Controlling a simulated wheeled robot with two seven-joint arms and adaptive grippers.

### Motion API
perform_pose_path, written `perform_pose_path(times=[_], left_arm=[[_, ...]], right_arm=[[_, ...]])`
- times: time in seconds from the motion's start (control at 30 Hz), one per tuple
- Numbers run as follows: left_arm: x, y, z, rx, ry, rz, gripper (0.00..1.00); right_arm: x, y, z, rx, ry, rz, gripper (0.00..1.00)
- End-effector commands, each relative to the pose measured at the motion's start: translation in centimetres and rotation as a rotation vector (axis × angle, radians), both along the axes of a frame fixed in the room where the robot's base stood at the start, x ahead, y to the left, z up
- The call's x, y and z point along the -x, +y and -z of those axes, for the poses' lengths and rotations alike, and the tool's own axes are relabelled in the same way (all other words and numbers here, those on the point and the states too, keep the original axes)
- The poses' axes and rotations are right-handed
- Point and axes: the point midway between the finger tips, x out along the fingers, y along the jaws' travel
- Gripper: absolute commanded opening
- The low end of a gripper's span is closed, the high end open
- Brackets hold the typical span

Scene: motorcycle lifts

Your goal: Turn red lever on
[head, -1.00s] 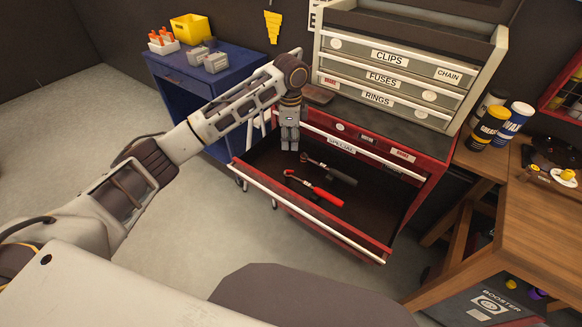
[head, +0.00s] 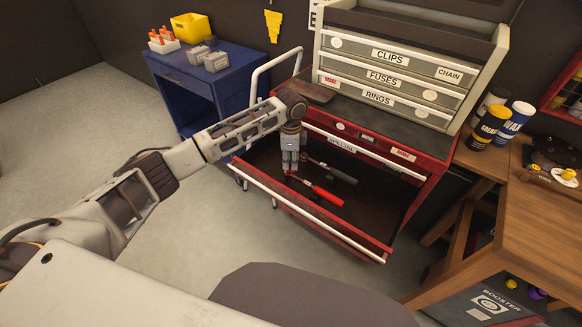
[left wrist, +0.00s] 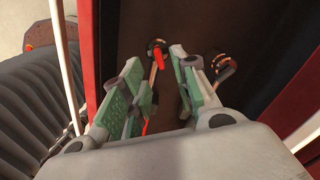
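The red lever (head: 322,192) lies in the open drawer of the red tool chest, its red grip pointing to the lower right. A second lever with a black grip (head: 338,174) lies beside it, farther back. My left gripper (head: 290,168) points down into the drawer, at the far left end of the red lever. In the left wrist view my left gripper (left wrist: 156,62) has its green-padded fingers apart, with part of the red lever (left wrist: 159,60) showing between them. I cannot tell whether they touch it. My right gripper is in neither view.
The open drawer's front (head: 305,215) has a pale bar along it. Labelled small drawers (head: 385,78) stand above the chest. A blue cart (head: 207,88) is at the left, a wooden bench (head: 530,215) with cans at the right. The floor in front is clear.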

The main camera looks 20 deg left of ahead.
Motion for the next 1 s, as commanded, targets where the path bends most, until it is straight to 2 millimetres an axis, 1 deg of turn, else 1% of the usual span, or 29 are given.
perform_pose_path(times=[0.1, 0.3, 0.47, 0.73, 0.77, 0.9, 1.0], left_arm=[[0.0, 0.0, 1.6, -0.001, 0.002, -0.001, 0.29], [0.0, 0.0, 3.3, 0.0, 0.001, -0.001, 0.29], [0.0, 0.0, 3.9, 0.0, 0.001, 0.0, 0.29], [0.0, 0.0, 4.0, 0.0, 0.0, 0.0, 0.29], [0.0, 0.0, 4.0, 0.0, 0.0, 0.0, 0.28], [0.0, 0.0, 4.0, 0.0, 0.0, 0.0, 0.1], [0.0, 0.0, 4.0, 0.0, 0.0, 0.0, 0.0]], right_arm=[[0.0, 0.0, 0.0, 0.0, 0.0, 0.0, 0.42], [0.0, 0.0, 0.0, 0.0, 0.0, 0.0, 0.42], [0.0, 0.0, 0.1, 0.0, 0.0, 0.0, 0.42], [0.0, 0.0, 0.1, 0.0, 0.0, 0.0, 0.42], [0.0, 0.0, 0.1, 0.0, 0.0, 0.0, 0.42], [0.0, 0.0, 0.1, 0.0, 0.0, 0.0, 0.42], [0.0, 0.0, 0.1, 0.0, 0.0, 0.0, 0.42]])
